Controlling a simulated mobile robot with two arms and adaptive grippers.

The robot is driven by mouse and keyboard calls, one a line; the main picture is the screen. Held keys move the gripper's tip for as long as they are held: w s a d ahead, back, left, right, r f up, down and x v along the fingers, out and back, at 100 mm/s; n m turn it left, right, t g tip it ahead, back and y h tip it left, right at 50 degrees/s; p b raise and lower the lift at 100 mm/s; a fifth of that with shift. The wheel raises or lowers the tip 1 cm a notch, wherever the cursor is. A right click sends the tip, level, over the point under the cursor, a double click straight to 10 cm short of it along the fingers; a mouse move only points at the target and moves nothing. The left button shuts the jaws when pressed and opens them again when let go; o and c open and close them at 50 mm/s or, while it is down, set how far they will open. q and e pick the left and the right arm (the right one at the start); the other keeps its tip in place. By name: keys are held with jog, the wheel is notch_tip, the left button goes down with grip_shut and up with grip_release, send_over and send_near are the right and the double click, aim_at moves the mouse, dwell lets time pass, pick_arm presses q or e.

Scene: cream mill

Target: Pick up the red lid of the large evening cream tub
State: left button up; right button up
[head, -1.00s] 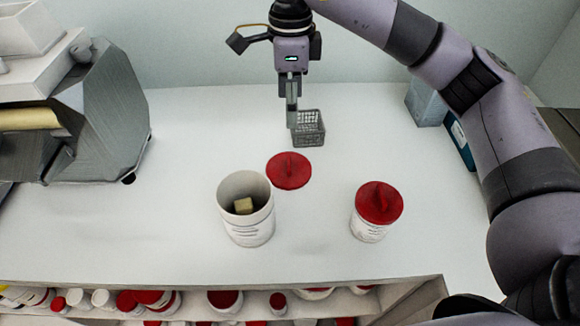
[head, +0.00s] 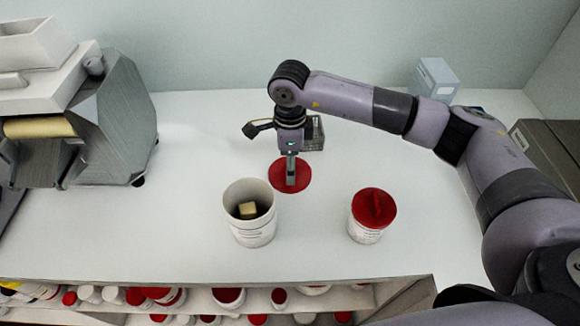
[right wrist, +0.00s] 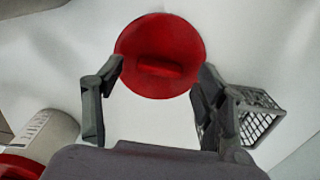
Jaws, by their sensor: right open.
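The red lid (head: 302,181) lies flat on the white counter, behind and to the right of an open white tub (head: 252,230) with a pale yellow block inside. My right gripper (head: 291,183) points down over the lid and partly covers it. In the right wrist view, the round lid (right wrist: 140,42) with its raised grip bar shows ahead of the open fingers (right wrist: 160,72). One finger is on each side, with nothing held between them. I cannot tell the exact height of the fingertips above the lid. My left gripper is not in view.
A white tub with a red lid (head: 366,235) stands to the right. A grey wire basket (head: 316,134) is behind my gripper; it also shows in the right wrist view (right wrist: 258,118). A grey machine (head: 110,120) stands at the left. Shelves below hold several jars.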

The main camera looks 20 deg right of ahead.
jog(key=shift+f, duration=0.5)
jog(key=c, duration=0.9)
jog(key=shift+r, duration=0.1)
